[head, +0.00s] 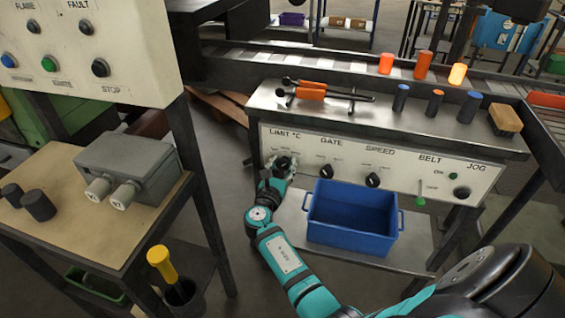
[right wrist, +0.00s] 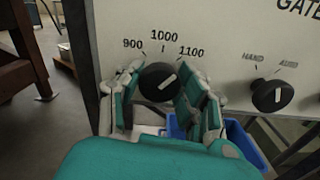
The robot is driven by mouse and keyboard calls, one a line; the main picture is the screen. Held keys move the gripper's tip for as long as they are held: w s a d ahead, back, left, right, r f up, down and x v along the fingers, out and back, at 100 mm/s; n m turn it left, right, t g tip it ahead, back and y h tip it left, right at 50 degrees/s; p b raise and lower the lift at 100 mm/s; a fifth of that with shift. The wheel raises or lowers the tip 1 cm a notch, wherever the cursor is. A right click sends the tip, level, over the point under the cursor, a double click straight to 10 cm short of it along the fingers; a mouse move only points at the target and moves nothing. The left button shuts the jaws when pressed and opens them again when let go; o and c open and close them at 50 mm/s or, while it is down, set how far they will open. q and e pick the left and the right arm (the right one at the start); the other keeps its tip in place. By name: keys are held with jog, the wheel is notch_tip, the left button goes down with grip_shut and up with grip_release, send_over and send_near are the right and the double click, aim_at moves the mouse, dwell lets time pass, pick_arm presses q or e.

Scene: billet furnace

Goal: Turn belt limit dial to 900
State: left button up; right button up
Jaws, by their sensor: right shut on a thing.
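The limit dial (right wrist: 158,84) is a round black knob with a white pointer line, under the marks 900, 1000 and 1100. Its pointer tilts up and to the right, toward the 1100 side. My right gripper (right wrist: 160,92) is shut on the dial, one finger on each side of it. In the head view the right gripper (head: 283,165) is at the left end of the white control panel (head: 330,140), under the label "LIMIT °C", and mostly hides the dial. My left gripper is not in view.
The gate knob (right wrist: 272,95) is just right of the dial, and the speed knob (head: 373,180) is further right. A blue bin (head: 352,215) stands on the shelf below the panel. Tongs with orange grips (head: 311,91) lie on the bench top. A side table (head: 75,235) stands at left.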

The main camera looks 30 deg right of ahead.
jog(key=n+p, duration=0.5)
jog(key=shift+r, duration=0.25)
jog(key=n+p, duration=0.2)
jog(key=n, duration=0.1)
jog(key=n+p, duration=0.3)
jog(key=n, duration=0.1)
jog(key=shift+w, duration=0.1)
jog(key=shift+f+n+p, duration=0.2)
jog(key=shift+n+p, duration=1.05)
jog(key=shift+n, duration=1.15)
jog(key=o, duration=1.2)
jog(key=shift+f, duration=0.1)
jog(key=v, duration=1.2)
